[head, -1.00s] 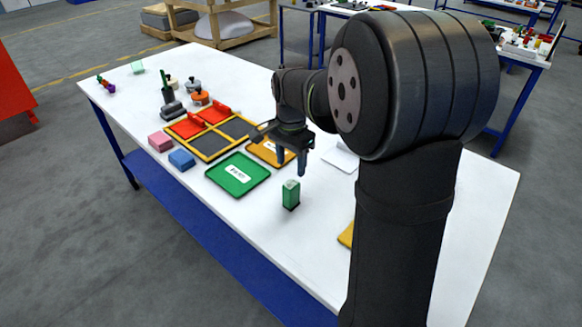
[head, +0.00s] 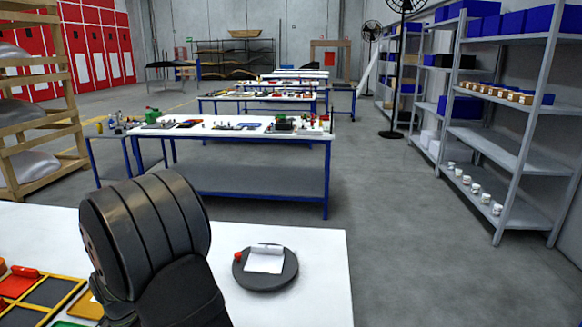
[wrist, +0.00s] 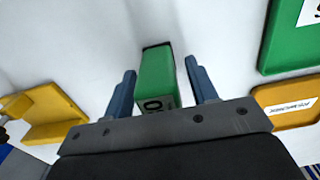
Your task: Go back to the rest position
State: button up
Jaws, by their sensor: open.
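My gripper (wrist: 162,70) shows in the wrist view with its two blue fingers apart. A green block (wrist: 155,75) with a white label is framed between the fingers. A gap shows on the right side of the block; on the left the finger looks very close. I cannot tell whether the block is level with the fingertips or below them. In the head view my arm hides part of the table, and neither the gripper nor the block is visible.
In the wrist view a green tray (wrist: 285,50), an orange tray (wrist: 290,105) and a yellow bracket (wrist: 45,115) lie around. In the head view a dark round disc (head: 288,278) with white paper lies on the white table (head: 325,250). Other benches (head: 205,130) and shelves (head: 515,150) stand beyond.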

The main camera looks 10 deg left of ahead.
jog(key=shift+r, duration=1.85)
dwell(0.3)
jog(key=o, duration=0.6)
jog(key=shift+r, duration=0.2)
jog(key=o, duration=0.4)
jog(key=shift+r+m, duration=0.35)
jog(key=shift+m, duration=0.25)
jog(key=shift+c, duration=0.2)
jog(key=shift+o, duration=0.4)
notch_tip(320, 180, up, 12)
jog(key=m, duration=1.4)
jog(key=shift+r+m, duration=0.25)
jog(key=shift+m, duration=0.15)
notch_tip(320, 180, down, 8)
jog(key=shift+f+m, duration=0.25)
jog(key=shift+m, duration=0.75)
